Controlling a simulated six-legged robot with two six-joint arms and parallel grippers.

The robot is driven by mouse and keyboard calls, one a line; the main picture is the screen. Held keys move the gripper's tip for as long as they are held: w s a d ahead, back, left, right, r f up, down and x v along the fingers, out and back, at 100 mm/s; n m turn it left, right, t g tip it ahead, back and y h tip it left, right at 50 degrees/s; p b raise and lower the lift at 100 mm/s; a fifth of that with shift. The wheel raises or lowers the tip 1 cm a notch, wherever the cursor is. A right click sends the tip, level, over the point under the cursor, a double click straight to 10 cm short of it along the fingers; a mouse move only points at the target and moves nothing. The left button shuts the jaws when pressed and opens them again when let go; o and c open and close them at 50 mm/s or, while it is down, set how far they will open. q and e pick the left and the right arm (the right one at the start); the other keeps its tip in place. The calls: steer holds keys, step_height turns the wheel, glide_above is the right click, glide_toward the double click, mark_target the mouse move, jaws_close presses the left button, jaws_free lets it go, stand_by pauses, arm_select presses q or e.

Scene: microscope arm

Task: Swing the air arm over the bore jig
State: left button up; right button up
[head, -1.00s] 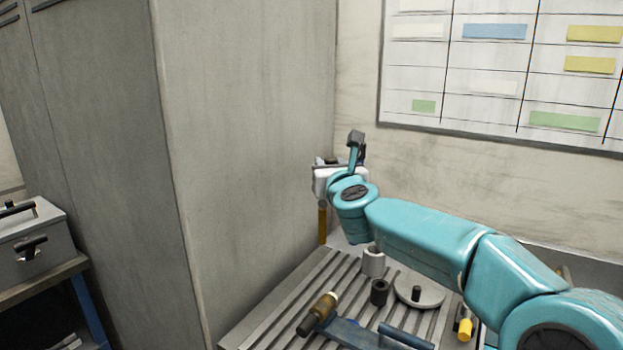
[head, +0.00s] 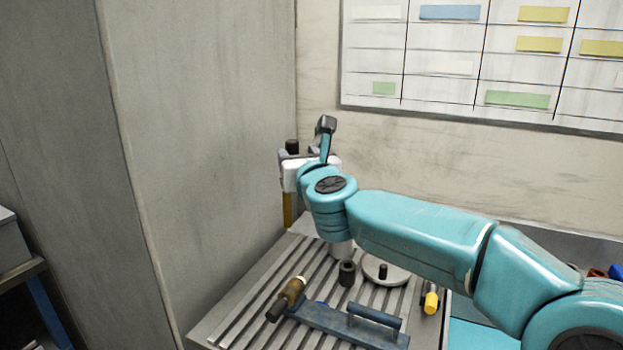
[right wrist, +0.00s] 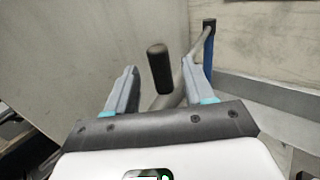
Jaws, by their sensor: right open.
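In the right wrist view a dark upright handle (right wrist: 159,68) stands between the fingers of my right gripper (right wrist: 160,90), which is open with a gap on both sides. A grey bar (right wrist: 190,75), apparently the air arm, runs from near the handle to a blue post (right wrist: 208,55). In the head view my right gripper (head: 288,158) is beyond the teal wrist, its fingers largely hidden; a dark knob (head: 292,146) shows beside it. A grey cylinder (head: 341,249) stands on the slotted bench plate, partly covered by my arm; I cannot tell whether it is the bore jig. My left gripper is out of view.
The slotted plate (head: 245,287) holds a dark ring (head: 347,273), a round disc with a peg (head: 384,271), a brown-and-black tool (head: 287,299), a blue bar fixture (head: 350,325) and a yellow-tipped tool (head: 430,302). A grey cabinet wall (head: 200,150) rises close on the left.

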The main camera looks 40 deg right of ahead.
steer(key=v, duration=1.1)
steer(key=shift+b, duration=0.4)
